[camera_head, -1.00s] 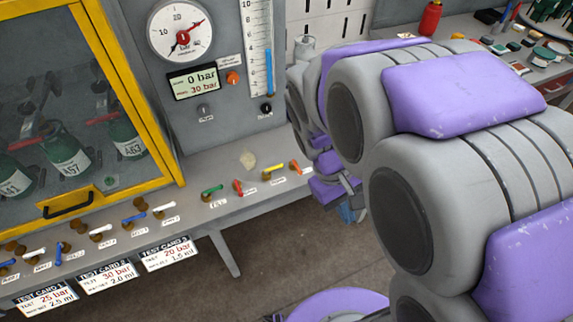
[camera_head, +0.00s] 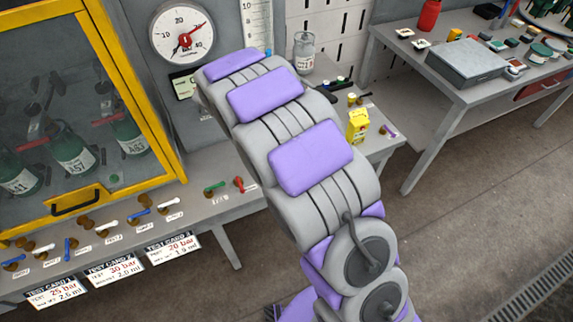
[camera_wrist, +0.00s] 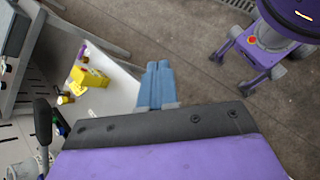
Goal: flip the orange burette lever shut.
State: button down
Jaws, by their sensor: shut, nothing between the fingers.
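The orange lever does not show in either view now; my arm covers the right part of the lever row in the head view. The burette tube (camera_head: 257,22) with its scale shows only at its upper part, above my arm. A green lever (camera_head: 214,187) and a red lever (camera_head: 239,184) remain visible on the bench ledge. My gripper (camera_wrist: 158,88) shows in the wrist view with its blue fingers together and empty. Its tips appear over the bench edge and floor, with no lever beside them. The gripper is hidden in the head view.
A yellow box (camera_head: 357,125) stands on the bench to the right of my arm and shows in the wrist view (camera_wrist: 88,77). The yellow-framed cabinet (camera_head: 150,120) is at left. Open floor lies at right.

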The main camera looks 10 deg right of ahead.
jog(key=w+a+f+n+t+h+p, duration=0.1)
jog(key=w+a+f+n+t, duration=0.1)
jog(key=a+f, duration=0.3)
jog(key=w+a+f+n+t+h+p, duration=0.2)
jog(key=w+a+f+n, duration=0.2)
jog(key=f, duration=0.3)
jog(key=w+a+f+n+t+h+p, duration=0.1)
jog(key=w+a+f+n+t, duration=0.1)
jog(key=a+f, duration=0.5)
jog(key=shift+w+n, duration=0.85)
jog(key=shift+n, duration=0.35)
jog(key=shift+d+f, duration=0.1)
jog(key=shift+d, duration=0.05)
jog(key=b+x, duration=0.1)
jog(key=x, duration=0.8)
jog(key=shift+d, duration=0.25)
jog(key=d, duration=0.2)
jog(key=w+d+b, duration=0.1)
jog(key=shift+d+r, duration=0.1)
jog(key=shift+r, duration=0.2)
jog(key=shift+w+d+r, duration=0.1)
jog(key=shift+w+d, duration=0.05)
jog(key=shift+d, duration=0.35)
jog(key=shift+a+n+t, duration=0.1)
jog(key=shift+n+t, duration=0.2)
